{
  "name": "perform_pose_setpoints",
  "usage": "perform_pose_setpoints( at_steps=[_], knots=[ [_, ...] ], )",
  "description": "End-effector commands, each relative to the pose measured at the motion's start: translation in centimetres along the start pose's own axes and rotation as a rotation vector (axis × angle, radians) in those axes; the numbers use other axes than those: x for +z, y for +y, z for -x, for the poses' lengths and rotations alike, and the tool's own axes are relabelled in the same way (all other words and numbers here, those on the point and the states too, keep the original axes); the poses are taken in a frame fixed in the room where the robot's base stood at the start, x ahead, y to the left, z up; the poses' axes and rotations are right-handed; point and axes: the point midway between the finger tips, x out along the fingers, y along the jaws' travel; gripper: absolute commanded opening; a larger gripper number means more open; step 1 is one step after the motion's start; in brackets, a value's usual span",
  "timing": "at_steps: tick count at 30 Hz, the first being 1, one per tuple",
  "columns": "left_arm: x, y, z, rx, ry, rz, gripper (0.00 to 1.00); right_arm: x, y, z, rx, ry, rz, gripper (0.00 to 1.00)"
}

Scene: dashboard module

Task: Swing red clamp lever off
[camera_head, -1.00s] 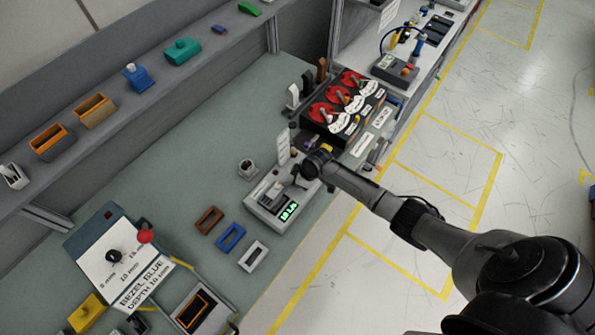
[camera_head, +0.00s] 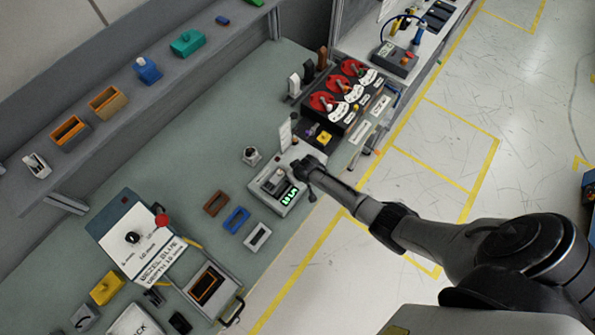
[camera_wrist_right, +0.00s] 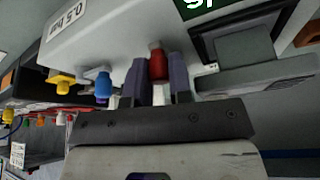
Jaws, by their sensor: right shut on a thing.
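A grey device (camera_head: 263,196) with a green digital display (camera_head: 289,195) stands near the bench's front edge. My right gripper (camera_head: 300,172) is at its right side in the head view. In the right wrist view, my right gripper (camera_wrist_right: 157,82) is shut on a short red lever (camera_wrist_right: 157,63) at the device's side, one finger on each side. A blue knob (camera_wrist_right: 103,84) and a yellow knob (camera_wrist_right: 62,82) sit to the left of it. The red lever is hidden behind my gripper in the head view. My left gripper is not in view.
Brown, blue and white frames (camera_head: 236,221) lie left of the device. A panel with red dials (camera_head: 338,88) stands behind it. A sign with a red ball knob (camera_head: 163,221) is at the left. The bench middle is clear.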

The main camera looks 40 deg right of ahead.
Motion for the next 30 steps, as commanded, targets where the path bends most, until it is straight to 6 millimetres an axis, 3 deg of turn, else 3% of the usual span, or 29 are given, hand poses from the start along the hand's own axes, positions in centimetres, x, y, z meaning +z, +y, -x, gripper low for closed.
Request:
perform_pose_setpoints(
  at_steps=[17, 18, 25, 30],
  knots=[
    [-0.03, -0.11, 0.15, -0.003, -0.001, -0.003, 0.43, -0.03, -0.16, 0.01, 0.008, 0.001, -0.025, 0.00],
    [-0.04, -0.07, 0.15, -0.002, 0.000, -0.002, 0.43, -0.03, -0.17, 0.01, 0.008, 0.001, -0.025, 0.23],
    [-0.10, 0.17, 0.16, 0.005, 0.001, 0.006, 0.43, 0.00, -0.14, 0.00, 0.009, 0.001, -0.024, 0.45],
    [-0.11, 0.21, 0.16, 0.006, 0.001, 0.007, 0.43, 0.03, -0.16, -0.01, 0.009, 0.000, -0.023, 0.46]
  ],
)
